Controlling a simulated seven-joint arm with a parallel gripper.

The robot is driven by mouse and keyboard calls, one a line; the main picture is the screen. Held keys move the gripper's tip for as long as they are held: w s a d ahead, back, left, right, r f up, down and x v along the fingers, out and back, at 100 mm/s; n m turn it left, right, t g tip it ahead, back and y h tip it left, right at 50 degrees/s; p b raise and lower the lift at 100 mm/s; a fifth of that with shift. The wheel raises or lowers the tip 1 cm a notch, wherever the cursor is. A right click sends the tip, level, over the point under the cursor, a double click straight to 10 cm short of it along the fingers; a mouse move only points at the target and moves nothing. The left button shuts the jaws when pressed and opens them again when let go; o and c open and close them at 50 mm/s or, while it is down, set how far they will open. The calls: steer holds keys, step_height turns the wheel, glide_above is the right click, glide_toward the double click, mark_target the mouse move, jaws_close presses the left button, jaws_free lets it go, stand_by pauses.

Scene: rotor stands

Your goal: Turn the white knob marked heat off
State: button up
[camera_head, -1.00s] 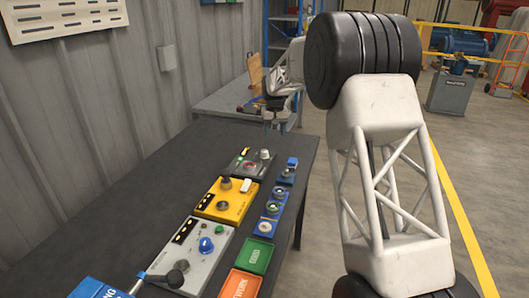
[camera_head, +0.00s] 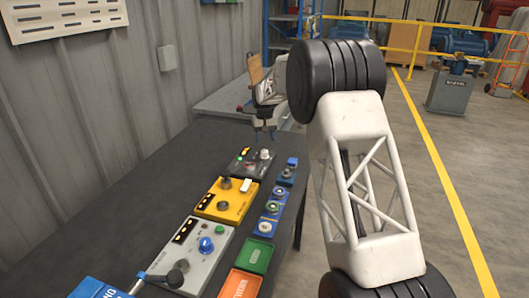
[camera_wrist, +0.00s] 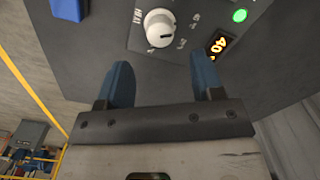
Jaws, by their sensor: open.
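The white knob (camera_head: 265,154) sits on the right part of a dark grey panel (camera_head: 238,170) at the far end of the table. In the wrist view the white knob (camera_wrist: 158,28) shows near the top, beside a label that seems to read HEAT, with small dial marks around it and a dark line on its face. My gripper (camera_head: 264,137) is above the panel, pointing down. In the wrist view my gripper (camera_wrist: 165,80) has its two blue fingertips spread apart, empty and short of the knob. Whether the fingertips touch the panel cannot be told.
An orange display reading about 40 (camera_wrist: 220,45) and a lit green lamp (camera_wrist: 240,15) are near the knob. A yellow panel (camera_head: 228,198), a light grey panel (camera_head: 190,257) and a blue strip of stations (camera_head: 274,209) stand nearer. The table's left side is clear.

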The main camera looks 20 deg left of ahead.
mark_target(264, 150)
steer(key=shift+f, duration=3.6)
steer(key=shift+c, duration=0.4)
steer(key=c, duration=0.8)
steer(key=shift+c, duration=0.2)
steer(key=shift+n, duration=0.4)
steer(key=n, duration=0.5)
steer(key=shift+r, duration=0.1)
steer(key=n, duration=0.6)
